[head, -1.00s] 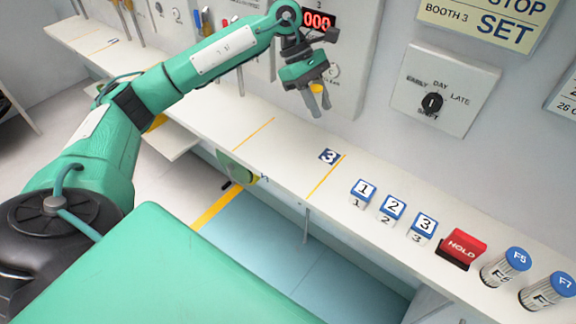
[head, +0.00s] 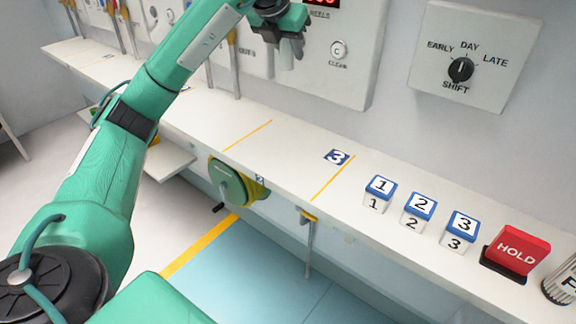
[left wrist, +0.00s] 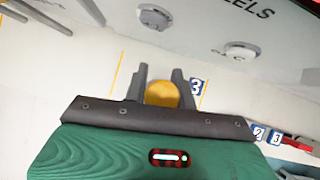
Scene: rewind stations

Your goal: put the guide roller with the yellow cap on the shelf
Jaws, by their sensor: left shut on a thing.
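My left gripper (head: 290,50) is at the top of the head view, in front of the wall panel and above the long white shelf (head: 290,155). In the left wrist view its fingers (left wrist: 160,88) are shut on the guide roller with the yellow cap (left wrist: 162,94). Only the round yellow cap shows between the fingers; the rest of the roller is hidden. In the head view I cannot make out the roller in the fingers. The shelf top below the gripper is bare, with yellow lines and a blue label 3 (head: 338,157). My right gripper is not in view.
Numbered blocks (head: 419,209), a red HOLD block (head: 516,252) and a capped cylinder (head: 562,280) stand on the shelf at right. A shift dial (head: 461,69) is on the wall. A green and yellow reel (head: 232,180) and a yellow-topped rod (head: 307,240) are at the shelf's front.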

